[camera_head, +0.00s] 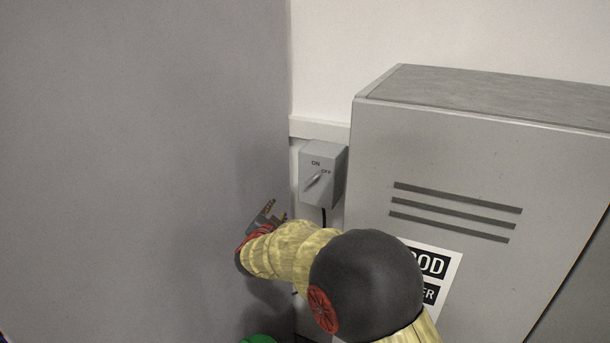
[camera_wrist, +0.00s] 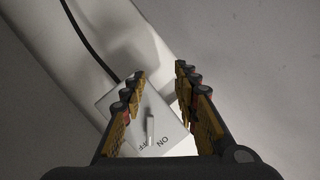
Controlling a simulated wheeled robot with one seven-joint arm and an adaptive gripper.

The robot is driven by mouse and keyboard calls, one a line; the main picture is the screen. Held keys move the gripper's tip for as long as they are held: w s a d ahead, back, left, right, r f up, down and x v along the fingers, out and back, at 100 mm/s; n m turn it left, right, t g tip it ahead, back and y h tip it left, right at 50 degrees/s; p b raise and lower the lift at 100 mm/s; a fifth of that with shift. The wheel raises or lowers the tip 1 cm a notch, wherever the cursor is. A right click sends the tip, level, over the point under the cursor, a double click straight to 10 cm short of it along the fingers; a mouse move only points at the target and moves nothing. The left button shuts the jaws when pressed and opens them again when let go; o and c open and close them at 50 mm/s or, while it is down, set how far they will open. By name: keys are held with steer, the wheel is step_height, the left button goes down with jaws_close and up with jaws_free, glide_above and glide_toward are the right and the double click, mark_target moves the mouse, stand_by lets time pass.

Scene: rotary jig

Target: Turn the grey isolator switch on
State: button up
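The grey isolator switch (camera_head: 322,160) is a small box on the wall in the gap between two grey cabinets. Its light lever (camera_head: 314,180) is slanted, its upper end towards the OFF mark; ON is printed above. In the wrist view the switch box (camera_wrist: 112,99) lies beyond my fingers, with the lever (camera_wrist: 150,130) showing between them. My gripper (camera_head: 275,214) is to the lower left of the switch in the head view. In the wrist view my gripper (camera_wrist: 160,74) is open and empty, and its fingers appear apart from the lever.
A large grey panel (camera_head: 145,150) stands close on the left. A grey vented cabinet (camera_head: 450,170) with a black-and-white sign (camera_head: 433,268) stands on the right. A black cable (camera_wrist: 88,42) runs from the switch box. A green object (camera_head: 259,340) shows at the bottom edge.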

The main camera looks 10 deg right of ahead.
mark_target(313, 180)
steer(key=s+d+r+m+h, duration=0.2)
steer(key=d+r+m+h, duration=0.2)
steer(key=d+r+h, duration=0.3)
steer(key=shift+y, duration=0.4)
steer(key=x, duration=0.2)
steer(key=p+x, duration=0.1)
steer(key=x, duration=0.2)
steer(key=r+x, duration=0.1)
steer(key=x, duration=0.2)
steer(key=shift+s+d+p, duration=0.15)
steer(key=shift+d+p, duration=0.1)
steer(key=shift+p, duration=0.1)
steer(key=shift+c, duration=0.8)
jaws_close()
